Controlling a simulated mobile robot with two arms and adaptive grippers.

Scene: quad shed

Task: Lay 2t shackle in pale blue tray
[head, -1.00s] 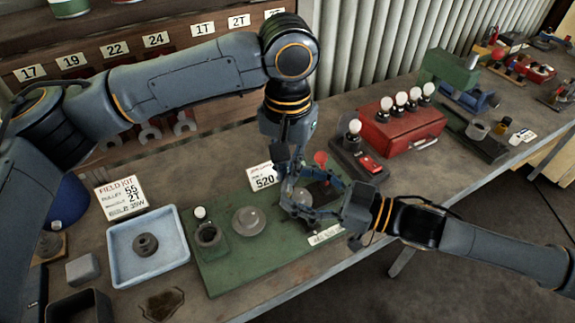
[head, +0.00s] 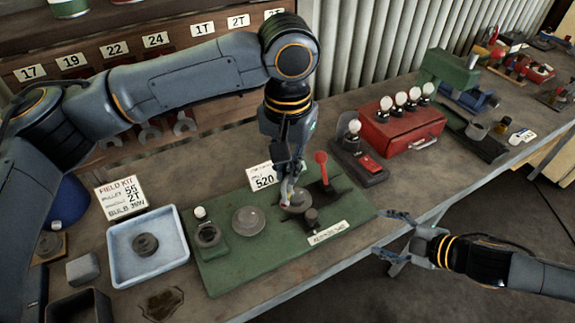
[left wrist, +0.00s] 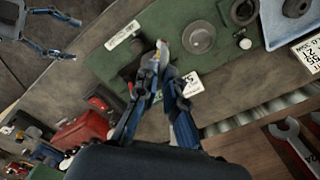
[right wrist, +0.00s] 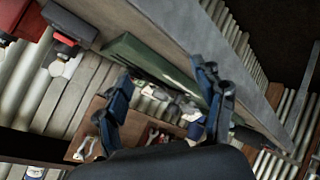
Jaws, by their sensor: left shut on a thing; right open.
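The pale blue tray (head: 180,262) lies at the left of the bench in the head view, with a grey pulley wheel in it; its corner shows in the left wrist view (left wrist: 268,38). My left gripper (head: 288,190) points down over the green board, to the right of the tray. It is shut on a small pale metal piece with a reddish end (left wrist: 163,52), apparently the 2t shackle; the fingers hide most of it. My right gripper (head: 392,240) is open and empty off the bench's front edge.
The green board (head: 235,270) carries a round plate, a dark knob and a red lever (head: 321,168) close to my left gripper. A field kit card (head: 120,196) stands behind the tray. A red box (head: 400,130) with white bulbs is further right.

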